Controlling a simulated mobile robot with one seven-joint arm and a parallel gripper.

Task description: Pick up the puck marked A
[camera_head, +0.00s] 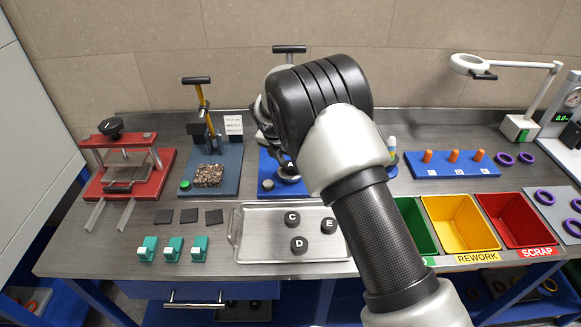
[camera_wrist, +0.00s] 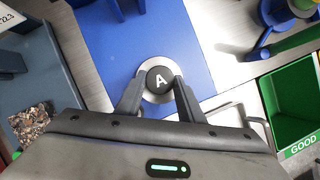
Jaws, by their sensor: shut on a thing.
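The puck marked A (camera_wrist: 159,79) is black with a white letter and sits between the two fingertips of my gripper (camera_wrist: 158,86) in the wrist view. My gripper is shut on it. A pale metal disc (camera_wrist: 154,97) shows around and beneath the puck, over a blue base plate (camera_wrist: 112,52); I cannot tell whether the puck touches the disc. In the head view the puck A (camera_head: 290,166) shows just left of my arm, which hides most of the gripper and part of the blue station.
A metal tray (camera_head: 250,257) in front holds pucks C (camera_head: 292,218), D (camera_head: 298,245) and E (camera_head: 328,226). A blue press with a yellow lever (camera_head: 205,105) stands left. Green, yellow (camera_head: 460,222) and red (camera_head: 512,218) bins are at right. A blue peg board (camera_head: 450,169) lies behind them.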

